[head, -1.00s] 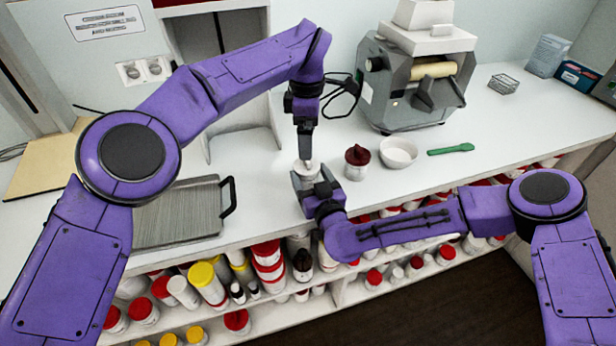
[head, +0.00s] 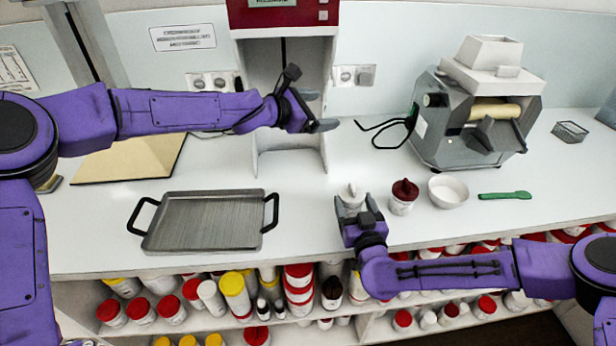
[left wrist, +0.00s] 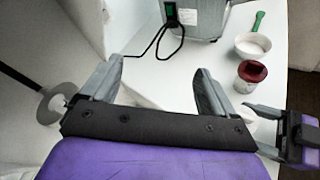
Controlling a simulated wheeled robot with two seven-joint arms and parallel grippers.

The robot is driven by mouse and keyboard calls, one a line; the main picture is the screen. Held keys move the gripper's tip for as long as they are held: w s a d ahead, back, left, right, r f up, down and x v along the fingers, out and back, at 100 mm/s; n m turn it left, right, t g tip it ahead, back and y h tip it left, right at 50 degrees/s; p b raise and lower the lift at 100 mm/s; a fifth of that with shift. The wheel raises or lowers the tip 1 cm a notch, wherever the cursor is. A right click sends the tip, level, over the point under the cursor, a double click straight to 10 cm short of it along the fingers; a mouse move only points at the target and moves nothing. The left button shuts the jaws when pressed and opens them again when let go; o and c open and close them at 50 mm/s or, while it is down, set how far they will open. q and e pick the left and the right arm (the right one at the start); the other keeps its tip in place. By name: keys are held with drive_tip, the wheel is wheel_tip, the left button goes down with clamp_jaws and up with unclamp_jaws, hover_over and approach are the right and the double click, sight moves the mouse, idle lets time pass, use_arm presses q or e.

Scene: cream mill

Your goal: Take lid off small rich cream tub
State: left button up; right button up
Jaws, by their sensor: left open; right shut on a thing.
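A small white tub with a white knobbed lid (head: 351,192) stands near the counter's front edge. My right gripper (head: 352,208) is shut on it from the front and hides much of its body. The lid sits on top. The white tub also shows partly in the left wrist view (left wrist: 246,113), beside my right gripper (left wrist: 275,130). My left gripper (head: 318,111) is open and empty, above and behind the tub, in front of the tall machine. Its two spread fingers show in the left wrist view (left wrist: 160,82). No label is readable.
A tub with a dark red lid (head: 403,197), a white bowl (head: 447,190) and a green spatula (head: 505,195) lie to the right. A grey roller mill (head: 470,130) stands behind. A metal tray (head: 205,220) is at left. Shelves below hold several jars.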

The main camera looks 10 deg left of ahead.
sight(351, 187)
use_arm(q)
drive_tip(key=s+f+m+g+h, duration=0.1)
drive_tip(key=s+f+g+h, duration=0.2)
drive_tip(key=s+f+g, duration=0.65)
use_arm(e)
drive_tip(key=shift+s+f, duration=0.15)
drive_tip(key=shift+f, duration=0.2)
use_arm(q)
drive_tip(key=d+f+t, duration=0.1)
drive_tip(key=d+f, duration=0.1)
drive_tip(key=d, duration=0.1)
drive_tip(key=d+f+t, duration=0.1)
drive_tip(key=d, duration=0.3)
drive_tip(key=w+d+f+t, duration=0.1)
drive_tip(key=d+f, duration=0.1)
drive_tip(key=d, duration=0.1)
drive_tip(key=shift+w+d+f, duration=0.1)
drive_tip(key=shift+d+f, duration=0.05)
drive_tip(key=shift+f, duration=0.25)
drive_tip(key=c, duration=1.5)
drive_tip(key=shift+c, duration=0.2)
use_arm(e)
drive_tip(key=shift+d, duration=0.1)
